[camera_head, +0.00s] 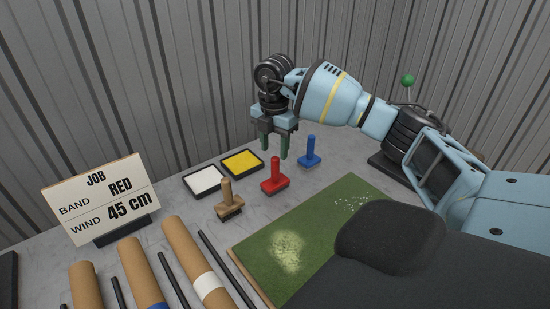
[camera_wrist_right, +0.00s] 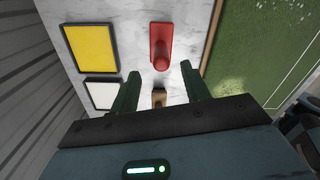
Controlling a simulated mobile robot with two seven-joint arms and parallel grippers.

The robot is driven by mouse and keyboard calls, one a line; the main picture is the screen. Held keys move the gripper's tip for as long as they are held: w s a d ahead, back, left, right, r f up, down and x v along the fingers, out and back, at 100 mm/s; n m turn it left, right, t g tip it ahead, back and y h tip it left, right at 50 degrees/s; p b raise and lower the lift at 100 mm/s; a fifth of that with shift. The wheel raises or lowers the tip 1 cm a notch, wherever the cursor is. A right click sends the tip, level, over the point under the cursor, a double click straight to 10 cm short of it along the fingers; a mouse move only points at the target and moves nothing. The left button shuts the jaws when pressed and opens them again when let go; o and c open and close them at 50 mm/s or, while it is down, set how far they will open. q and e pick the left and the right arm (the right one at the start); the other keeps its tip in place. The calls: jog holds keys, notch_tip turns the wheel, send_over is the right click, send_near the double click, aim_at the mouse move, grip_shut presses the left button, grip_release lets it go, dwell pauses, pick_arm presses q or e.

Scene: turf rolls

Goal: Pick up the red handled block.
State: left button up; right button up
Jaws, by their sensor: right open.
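The red handled block (camera_head: 274,177) stands upright on the grey table, between a blue handled block (camera_head: 310,152) and a tan handled block (camera_head: 228,200). My right gripper (camera_head: 274,150) is open and empty, pointing down above and behind the red block, apart from it. In the right wrist view the red block (camera_wrist_right: 161,45) lies ahead of the two open green fingers (camera_wrist_right: 159,92), and the tan block (camera_wrist_right: 159,97) shows between them. My left gripper is not in view.
A yellow pad (camera_head: 242,163) and a white pad (camera_head: 204,180) lie left of the blocks. A green turf board (camera_head: 320,225) lies in front. A job sign (camera_head: 101,199) reading RED, 45 cm and several brown rolls (camera_head: 193,258) are at left. A corrugated wall (camera_head: 160,80) stands behind.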

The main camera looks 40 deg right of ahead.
aim_at(275, 158)
notch_tip(275, 158, down, 5)
jog(key=shift+s+d, duration=0.1)
dwell(0.3)
grip_shut()
